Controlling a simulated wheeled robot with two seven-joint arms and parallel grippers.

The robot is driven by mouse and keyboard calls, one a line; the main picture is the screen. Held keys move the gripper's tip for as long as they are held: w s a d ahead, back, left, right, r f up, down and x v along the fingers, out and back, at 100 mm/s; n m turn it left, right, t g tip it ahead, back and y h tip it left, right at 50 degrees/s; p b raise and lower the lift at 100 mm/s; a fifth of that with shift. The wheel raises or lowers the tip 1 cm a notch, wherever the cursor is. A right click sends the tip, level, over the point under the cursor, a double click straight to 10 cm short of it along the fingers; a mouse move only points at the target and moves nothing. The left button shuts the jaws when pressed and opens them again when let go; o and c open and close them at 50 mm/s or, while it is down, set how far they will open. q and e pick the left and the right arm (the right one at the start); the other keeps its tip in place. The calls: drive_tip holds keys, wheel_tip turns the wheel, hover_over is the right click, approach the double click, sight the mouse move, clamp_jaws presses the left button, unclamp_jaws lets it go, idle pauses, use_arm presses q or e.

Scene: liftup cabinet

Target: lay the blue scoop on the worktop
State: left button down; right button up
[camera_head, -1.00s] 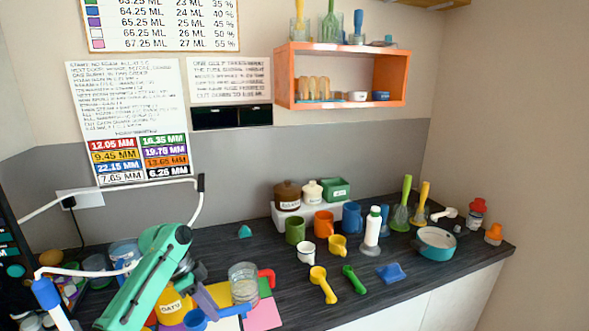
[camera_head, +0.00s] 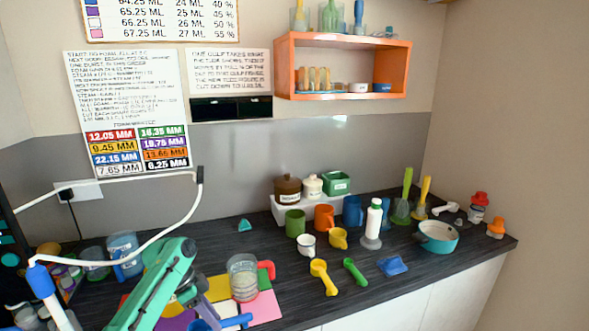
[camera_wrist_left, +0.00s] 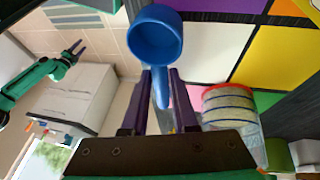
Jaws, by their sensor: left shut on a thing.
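The blue scoop (camera_wrist_left: 157,38) is in my left gripper (camera_wrist_left: 160,76). In the left wrist view the purple fingers are shut on its handle, with its round bowl beyond the fingertips. In the head view the blue scoop (camera_head: 236,321) shows at the bottom edge, partly cut off, beside the purple fingers of my left gripper (camera_head: 206,309). The dark worktop (camera_head: 300,253) lies below; contact with it cannot be told. My right gripper (camera_wrist_left: 73,48) shows small in the left wrist view, its two dark fingers apart and empty.
A clear jar (camera_head: 243,278) stands close to my left gripper. Coloured mats (camera_head: 262,309) lie under and beside it. A yellow scoop (camera_head: 322,276), a green scoop (camera_head: 354,271) and a blue tray-like piece (camera_head: 392,265) lie to the right. Cups and a teal pan (camera_head: 437,237) stand behind.

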use_arm(q)
drive_tip(key=shift+f, duration=0.35)
idle(0.6)
drive_tip(key=shift+c, duration=0.2)
unclamp_jaws()
drive_tip(key=shift+r, duration=0.15)
idle(0.4)
drive_tip(key=shift+r+p, duration=5.1)
drive_tip(key=shift+r, duration=1.75)
drive_tip(key=s+d, duration=0.2)
drive_tip(key=s, duration=0.5)
drive_tip(key=s+d, duration=0.3)
drive_tip(key=s, duration=0.5)
drive_tip(key=shift+d, duration=0.15)
